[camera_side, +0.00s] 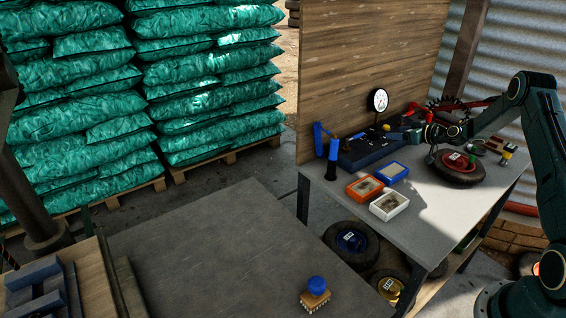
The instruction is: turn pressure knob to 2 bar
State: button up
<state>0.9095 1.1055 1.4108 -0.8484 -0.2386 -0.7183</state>
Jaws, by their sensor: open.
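A round white pressure gauge (378,100) with a dark rim stands upright above the dark blue unit (366,150) on the grey bench. A small yellow knob (386,127) shows below the gauge, at the back of the unit; I take it to be the pressure knob. Its setting and the gauge reading are too small to tell. My gripper (398,136) reaches in from the right and points left, close to the knob. It is open, with nothing visible held in it. I cannot tell whether it touches the knob.
A wheel (458,168) with a red hub lies on the bench below my arm. Orange (365,187), white (389,205) and blue (391,172) trays sit at the front. A blue cylinder (332,158) stands at the left corner. A wooden panel (365,60) rises behind.

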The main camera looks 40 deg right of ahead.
aim_at(377, 132)
jog(key=shift+x, duration=5.4)
jog(key=shift+f, duration=0.1)
jog(key=c, duration=1)
